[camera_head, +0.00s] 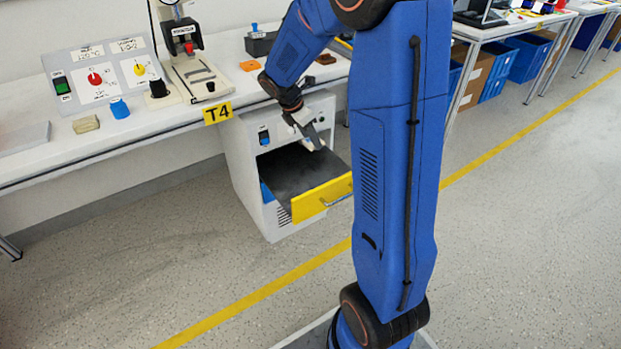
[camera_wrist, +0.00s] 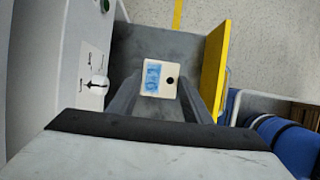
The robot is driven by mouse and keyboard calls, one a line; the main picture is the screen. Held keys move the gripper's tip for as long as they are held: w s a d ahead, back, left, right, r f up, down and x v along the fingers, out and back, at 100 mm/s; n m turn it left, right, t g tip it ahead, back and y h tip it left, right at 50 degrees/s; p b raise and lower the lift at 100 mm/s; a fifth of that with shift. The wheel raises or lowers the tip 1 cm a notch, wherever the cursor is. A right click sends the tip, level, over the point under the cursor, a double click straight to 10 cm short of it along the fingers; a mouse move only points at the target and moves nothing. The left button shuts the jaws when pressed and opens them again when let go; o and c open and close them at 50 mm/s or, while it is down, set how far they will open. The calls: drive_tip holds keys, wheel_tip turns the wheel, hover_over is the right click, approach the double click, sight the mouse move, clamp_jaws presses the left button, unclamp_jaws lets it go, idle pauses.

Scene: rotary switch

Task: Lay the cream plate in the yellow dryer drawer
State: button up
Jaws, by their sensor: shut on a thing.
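The cream plate (camera_wrist: 158,78) has a blue marking and a dark round hole. In the wrist view it is between the fingertips of my gripper (camera_wrist: 160,92), which is shut on it. The yellow-fronted dryer drawer (camera_head: 321,197) is pulled out of the white dryer cabinet (camera_head: 240,150), and its grey inside is bare where I can see it. My gripper (camera_head: 315,143) is over the drawer, pointing down. In the wrist view the yellow drawer front (camera_wrist: 215,68) is right of the plate. The plate is too small to make out in the head view.
The bench (camera_head: 150,126) carries a switch panel (camera_head: 100,75), a press (camera_head: 185,50) and a blue-capped item (camera_head: 119,108). The floor in front of the drawer is clear.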

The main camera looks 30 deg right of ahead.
hover_over(315, 179)
drive_tip(key=a, duration=0.2)
wheel_tip(315, 179, down, 10)
drive_tip(key=shift+s+d+r, duration=0.1)
drive_tip(key=shift+s+d, duration=0.05)
drive_tip(key=shift+f, duration=2.45)
drive_tip(key=shift+f, duration=0.15)
drive_tip(key=o, duration=1)
drive_tip(key=shift+o, duration=0.2)
